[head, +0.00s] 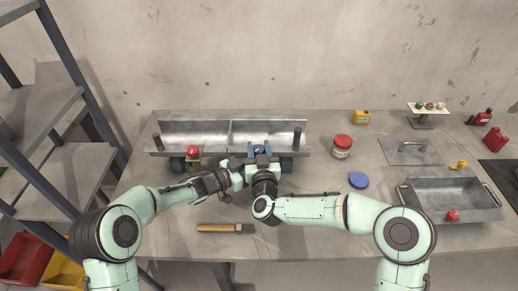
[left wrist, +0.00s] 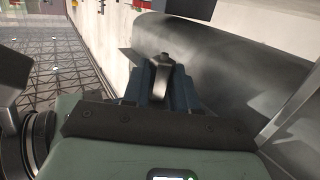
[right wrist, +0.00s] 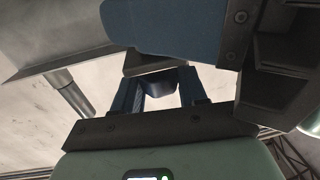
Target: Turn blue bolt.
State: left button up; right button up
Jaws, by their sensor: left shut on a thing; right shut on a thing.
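The grey metal trough device (head: 200,133) stands on the table at the back wall. A red knob (head: 192,152) sits on its front left. My right gripper (head: 262,150) is at the trough's front right. In the right wrist view, its blue fingers (right wrist: 160,90) are closed around a dark blue piece (right wrist: 157,87), apparently the blue bolt, mostly hidden. My left gripper (head: 249,162) reaches in from the left, close beside the right one. In the left wrist view, its fingers (left wrist: 160,85) are shut on a dark grey part (left wrist: 160,72); I cannot tell exactly which.
A metal tray (head: 450,199) is farther right. Shelving (head: 68,165) stands at left.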

jog(key=o, duration=1)
jog(key=shift+c, duration=0.2)
jog(key=s+d, duration=0.1)
jog(key=s, duration=1.1)
jog(key=shift+d, duration=0.2)
